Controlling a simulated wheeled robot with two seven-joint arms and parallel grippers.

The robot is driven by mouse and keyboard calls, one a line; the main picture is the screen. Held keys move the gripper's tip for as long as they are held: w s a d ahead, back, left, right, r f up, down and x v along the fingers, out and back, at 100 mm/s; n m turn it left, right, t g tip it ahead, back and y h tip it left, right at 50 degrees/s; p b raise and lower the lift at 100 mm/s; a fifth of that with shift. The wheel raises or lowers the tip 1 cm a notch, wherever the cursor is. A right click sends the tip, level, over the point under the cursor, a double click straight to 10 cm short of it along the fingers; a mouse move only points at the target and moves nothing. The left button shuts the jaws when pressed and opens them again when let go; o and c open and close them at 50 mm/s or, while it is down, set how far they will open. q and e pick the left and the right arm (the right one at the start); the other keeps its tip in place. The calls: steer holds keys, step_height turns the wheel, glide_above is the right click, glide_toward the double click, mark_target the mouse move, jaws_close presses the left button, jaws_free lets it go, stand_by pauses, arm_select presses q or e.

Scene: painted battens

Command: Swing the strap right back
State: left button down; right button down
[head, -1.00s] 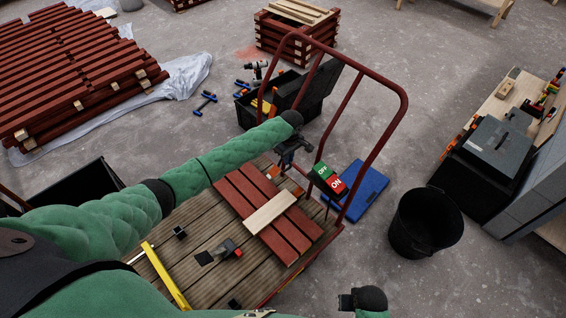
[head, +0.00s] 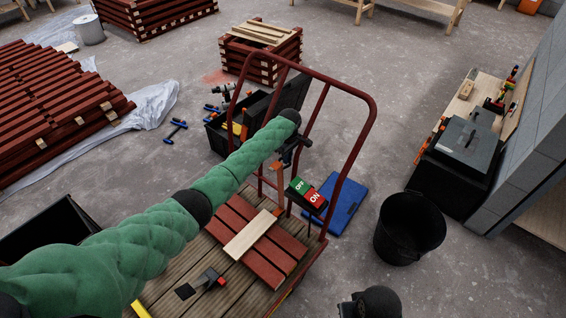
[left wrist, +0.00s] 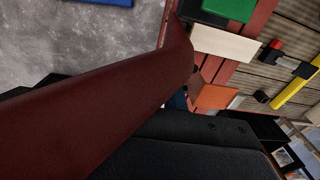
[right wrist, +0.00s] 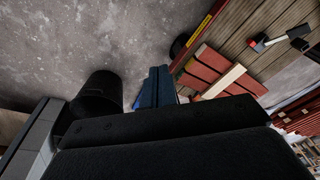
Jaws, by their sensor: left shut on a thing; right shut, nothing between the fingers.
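An orange strap (head: 277,174) shows as a short piece by the red tube handle of the cart, just below my left gripper (head: 291,150). It also shows in the left wrist view (left wrist: 215,97), beside the dark fingertips. My left gripper is shut on it, though the arm and the handle hide most of the grip.
Red battens with a pale batten across them (head: 248,235) lie on the cart's plank deck. The red tube handle (head: 362,150) arches around my left gripper.

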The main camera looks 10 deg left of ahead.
arm_select(q)
steer(key=shift+w+d, duration=0.1)
steer(key=shift+w, duration=0.05)
arm_select(e)
steer(key=shift+r, duration=0.35)
arm_select(q)
steer(key=c, duration=1.5)
jaws_free()
steer(key=shift+r, duration=0.15)
